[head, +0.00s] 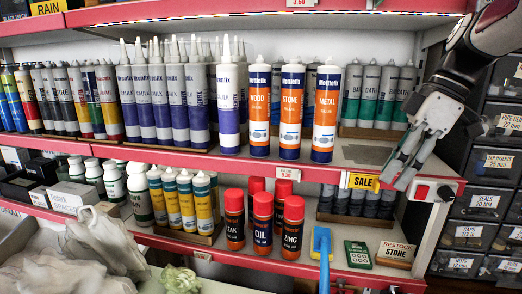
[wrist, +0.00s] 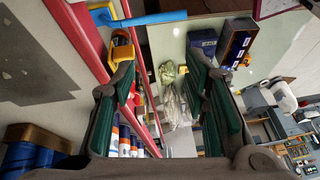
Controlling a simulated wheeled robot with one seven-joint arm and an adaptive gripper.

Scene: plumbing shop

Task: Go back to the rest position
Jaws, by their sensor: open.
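My gripper (head: 391,181) hangs at the right end of the shelf unit in the head view, pointing down and to the left. Its fingers are apart, in front of the upper shelf's red edge and close to the yellow SALE tag (head: 363,182). In the wrist view my gripper (wrist: 160,60) shows two green-padded fingers spread wide with nothing between them. I cannot tell whether a fingertip touches the shelf edge.
Cartridges labelled WOOD (head: 260,105), STONE (head: 291,108) and METAL (head: 326,110) stand on the upper shelf. Red-capped cans (head: 263,222), a blue-handled tool (head: 322,255) and a RESTOCK STONE sign (head: 395,254) are below. Labelled drawers (head: 484,201) stand at right.

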